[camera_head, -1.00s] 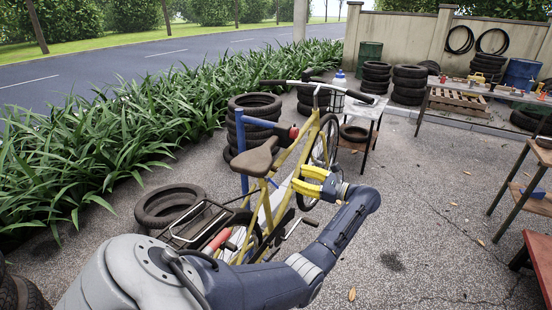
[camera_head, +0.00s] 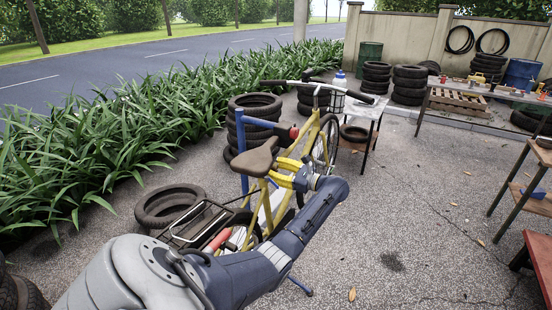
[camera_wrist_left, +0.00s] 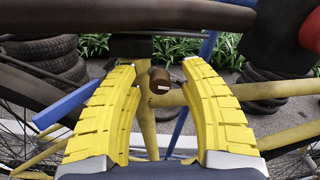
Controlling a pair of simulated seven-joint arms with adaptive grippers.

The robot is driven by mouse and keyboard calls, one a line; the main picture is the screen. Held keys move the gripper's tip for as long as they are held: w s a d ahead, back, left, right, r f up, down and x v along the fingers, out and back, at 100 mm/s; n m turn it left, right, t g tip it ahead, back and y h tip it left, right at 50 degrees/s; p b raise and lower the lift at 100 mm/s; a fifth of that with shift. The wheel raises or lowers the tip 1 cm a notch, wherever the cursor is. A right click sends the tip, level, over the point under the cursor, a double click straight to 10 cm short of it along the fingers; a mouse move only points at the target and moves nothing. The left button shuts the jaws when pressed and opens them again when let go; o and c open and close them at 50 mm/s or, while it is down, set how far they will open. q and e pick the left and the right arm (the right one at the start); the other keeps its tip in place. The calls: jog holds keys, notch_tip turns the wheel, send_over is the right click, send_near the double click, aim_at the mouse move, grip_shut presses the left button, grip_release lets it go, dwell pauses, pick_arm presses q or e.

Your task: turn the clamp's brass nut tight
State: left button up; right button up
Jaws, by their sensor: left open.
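My left gripper (camera_head: 280,171) reaches the yellow bicycle (camera_head: 268,194) just below its brown saddle (camera_head: 255,155). In the left wrist view, its yellow fingers (camera_wrist_left: 158,70) are spread apart. A small brownish, brass-like cylinder with a pale spot (camera_wrist_left: 160,81) shows in the gap between the fingertips, apart from both; it looks like the clamp's nut. It sits beside the top of the yellow seat tube (camera_wrist_left: 146,115), just below a dark collar (camera_wrist_left: 131,46). The nut is hidden in the head view. My right gripper is not in view.
A blue stand (camera_head: 241,150) holds the bicycle upright. The saddle crosses the top of the wrist view (camera_wrist_left: 130,15), close above the fingers. A red part (camera_head: 293,132) sits by the frame. Tyres (camera_head: 170,203) lie to the left. Paving at right (camera_head: 420,220) is clear.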

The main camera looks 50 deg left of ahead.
pick_arm(q)
jog(key=shift+o, duration=0.3)
grip_shut()
jog(key=shift+m, duration=0.8)
jog(key=shift+c, duration=0.3)
grip_release()
jog(key=v, duration=1.2)
